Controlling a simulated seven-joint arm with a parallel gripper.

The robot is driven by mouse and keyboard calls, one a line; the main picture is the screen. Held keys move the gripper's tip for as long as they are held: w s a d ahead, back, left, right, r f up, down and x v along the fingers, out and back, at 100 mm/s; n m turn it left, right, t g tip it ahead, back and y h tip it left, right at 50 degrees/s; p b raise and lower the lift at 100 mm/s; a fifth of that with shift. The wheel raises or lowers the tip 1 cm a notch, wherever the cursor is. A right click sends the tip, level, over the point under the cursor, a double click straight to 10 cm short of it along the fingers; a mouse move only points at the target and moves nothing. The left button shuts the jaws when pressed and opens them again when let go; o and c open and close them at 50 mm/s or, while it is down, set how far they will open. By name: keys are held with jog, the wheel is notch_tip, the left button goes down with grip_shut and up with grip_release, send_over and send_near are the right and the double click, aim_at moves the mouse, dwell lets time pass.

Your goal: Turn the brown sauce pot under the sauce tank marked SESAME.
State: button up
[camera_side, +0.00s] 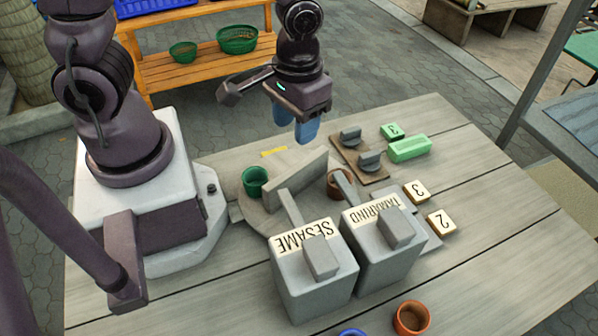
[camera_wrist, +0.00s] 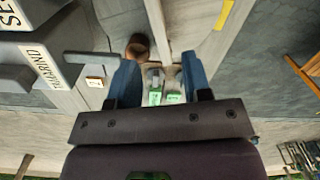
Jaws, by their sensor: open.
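The grey sauce tank marked SESAME (camera_side: 314,285) stands on the table, left of the tank marked TAMARIND (camera_side: 385,262). Behind them lies a round grey turntable (camera_side: 249,212) with an upright dividing wall (camera_side: 296,180). The brown sauce pot (camera_side: 338,183) is on the right of the wall, by the TAMARIND spout, partly hidden by it. A green pot (camera_side: 254,181) is left of the wall. My gripper (camera_side: 295,128) is open and empty above and behind the wall. In the wrist view, the brown pot (camera_wrist: 137,46) shows beyond my left finger, beside the wall (camera_wrist: 157,28).
Numbered blocks (camera_side: 416,191), a green block (camera_side: 409,149) and a board with grey handled pieces (camera_side: 357,155) lie right of the turntable. An orange-brown pot (camera_side: 411,318) and a blue rim (camera_side: 352,332) are at the front.

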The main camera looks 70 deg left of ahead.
aim_at(299, 166)
jog(key=shift+w+f+n, duration=0.2)
jog(key=shift+w+n, duration=0.05)
jog(key=shift+n, duration=0.05)
notch_tip(299, 166, down, 12)
jog(key=shift+f, duration=0.15)
dwell(0.4)
grip_shut()
